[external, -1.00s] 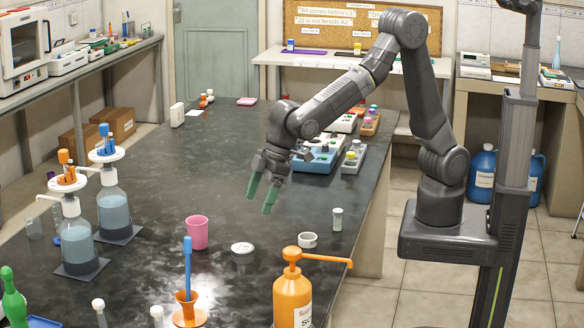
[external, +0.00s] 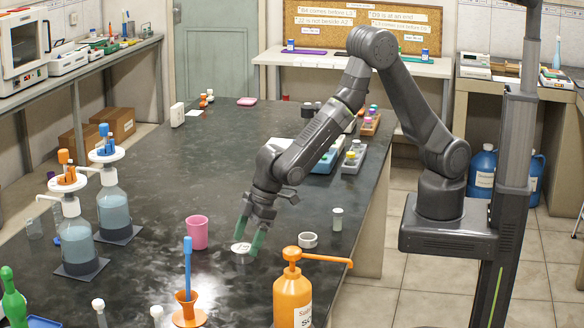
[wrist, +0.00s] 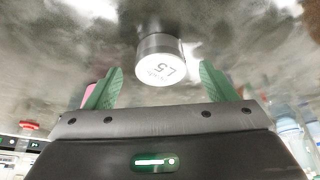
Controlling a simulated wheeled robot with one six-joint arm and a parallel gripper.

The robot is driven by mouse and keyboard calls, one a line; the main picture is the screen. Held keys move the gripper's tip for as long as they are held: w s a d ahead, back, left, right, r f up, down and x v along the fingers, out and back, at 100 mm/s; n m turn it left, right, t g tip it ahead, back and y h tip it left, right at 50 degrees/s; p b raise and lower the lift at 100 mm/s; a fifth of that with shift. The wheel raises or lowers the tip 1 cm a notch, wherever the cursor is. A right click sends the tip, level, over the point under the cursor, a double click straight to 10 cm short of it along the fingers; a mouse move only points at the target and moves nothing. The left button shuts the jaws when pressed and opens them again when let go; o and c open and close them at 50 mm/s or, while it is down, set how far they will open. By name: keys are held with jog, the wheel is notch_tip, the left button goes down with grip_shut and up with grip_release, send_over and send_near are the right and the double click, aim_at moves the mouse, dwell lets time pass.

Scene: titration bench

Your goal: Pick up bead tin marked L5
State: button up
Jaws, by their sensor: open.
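The bead tin marked L5 (external: 241,248) is a small round metal tin with a white lid, standing on the dark bench top. In the wrist view its lid (wrist: 159,68) reads "L5" upside down and lies between my two green fingertips. My gripper (external: 249,239) is open, pointing down with its fingers at either side of the tin in the external view. The wrist view shows a gap between the tin and each finger (wrist: 160,85). I see no contact.
A pink cup (external: 197,232) stands left of the tin. An orange pump bottle (external: 292,295) and an orange funnel holder with a blue rod (external: 188,310) stand in front.

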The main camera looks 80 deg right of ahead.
jog(key=shift+x, duration=1.3)
jog(key=shift+s, duration=0.1)
jog(key=c, duration=1.1)
jog(key=shift+o, duration=0.2)
